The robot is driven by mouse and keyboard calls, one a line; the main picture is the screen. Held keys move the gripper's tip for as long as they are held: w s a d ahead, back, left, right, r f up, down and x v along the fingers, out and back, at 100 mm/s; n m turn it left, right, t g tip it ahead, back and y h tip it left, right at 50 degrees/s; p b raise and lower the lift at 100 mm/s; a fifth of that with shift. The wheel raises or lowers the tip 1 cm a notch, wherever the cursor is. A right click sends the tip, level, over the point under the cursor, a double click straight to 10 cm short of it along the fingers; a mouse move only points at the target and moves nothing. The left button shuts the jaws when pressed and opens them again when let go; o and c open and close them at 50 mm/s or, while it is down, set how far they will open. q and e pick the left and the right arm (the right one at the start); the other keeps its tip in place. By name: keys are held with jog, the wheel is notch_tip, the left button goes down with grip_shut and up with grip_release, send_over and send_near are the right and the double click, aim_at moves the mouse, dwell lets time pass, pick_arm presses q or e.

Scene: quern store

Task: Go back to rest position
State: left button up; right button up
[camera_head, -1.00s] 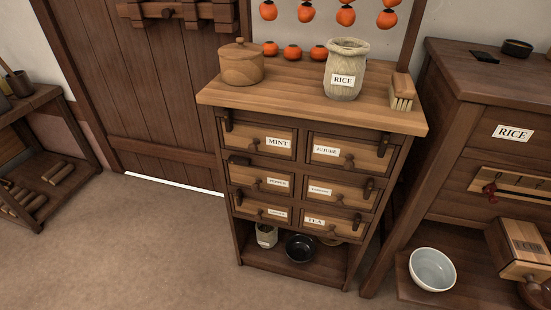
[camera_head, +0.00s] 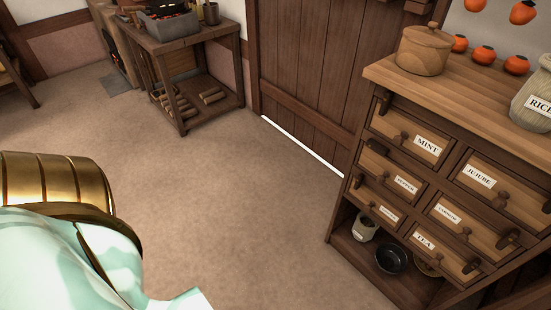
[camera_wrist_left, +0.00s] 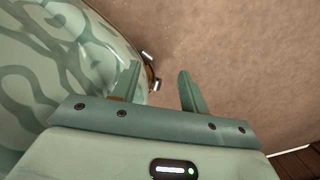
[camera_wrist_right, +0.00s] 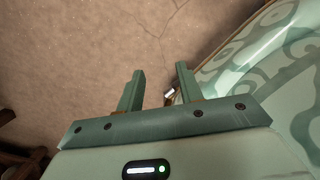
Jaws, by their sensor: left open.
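My left gripper (camera_wrist_left: 160,68) shows in the left wrist view with its two green fingers apart and nothing between them. It points down over bare floor, with my patterned green body close on its left. My right gripper (camera_wrist_right: 160,67) shows in the right wrist view, also with its fingers apart and empty. It hangs over cracked bare floor, with my patterned body on its right. Neither gripper shows in the head view; only a gold and pale green part of my own arm is at its lower left.
A spice cabinet (camera_head: 393,101) with labelled drawers stands at the right, bearing a lidded wooden pot (camera_head: 424,50) and a rice sack (camera_head: 535,100). A wooden door (camera_head: 316,70) and a low table (camera_head: 180,45) stand behind. The floor (camera_head: 215,185) between is clear.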

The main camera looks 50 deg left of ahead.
pick_arm(q)
jog(key=s+a+f+n, duration=0.1)
jog(key=s+f, duration=0.1)
jog(key=s, duration=0.6)
jog(key=w+d+r+p, duration=0.1)
jog(key=w+r+p, duration=0.1)
jog(key=r+p, duration=0.5)
jog(key=w+d+r+n+t+h+p, duration=0.1)
jog(key=w+r+p, duration=0.1)
jog(key=r+p, duration=0.5)
jog(key=p, duration=0.4)
jog(key=shift+d+r, duration=0.3)
pick_arm(e)
jog(key=w+a+r+t, duration=0.1)
jog(key=w+r, duration=0.1)
jog(key=r, duration=0.5)
jog(key=w+a+r+m, duration=0.1)
jog(key=w+r, duration=0.1)
jog(key=r, duration=0.5)
jog(key=shift+a+r+t+y, duration=0.3)
jog(key=shift+a+r+t, duration=0.05)
jog(key=shift+a+t, duration=0.05)
